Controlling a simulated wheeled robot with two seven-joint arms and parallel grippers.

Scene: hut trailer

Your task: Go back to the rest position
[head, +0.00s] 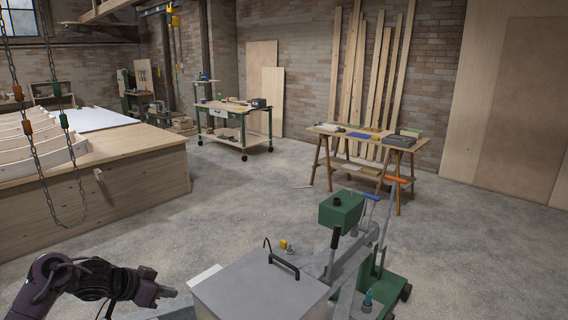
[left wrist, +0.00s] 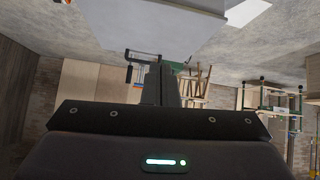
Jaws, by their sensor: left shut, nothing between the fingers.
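My left gripper (head: 168,292) shows at the lower left of the head view, its arm coming in from the left. It is shut and empty, just left of a grey box-like cover with a black handle (head: 262,290). In the left wrist view the closed fingers (left wrist: 168,85) point away from the camera, below the pale cover (left wrist: 150,30). My right gripper is in neither view.
A green machine part (head: 342,209) with levers stands right of the cover. A wooden platform (head: 120,200) is at the left, with hanging chains (head: 38,150) before it. A trestle table (head: 366,140) and a wheeled workbench (head: 235,108) stand farther back. Concrete floor between is clear.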

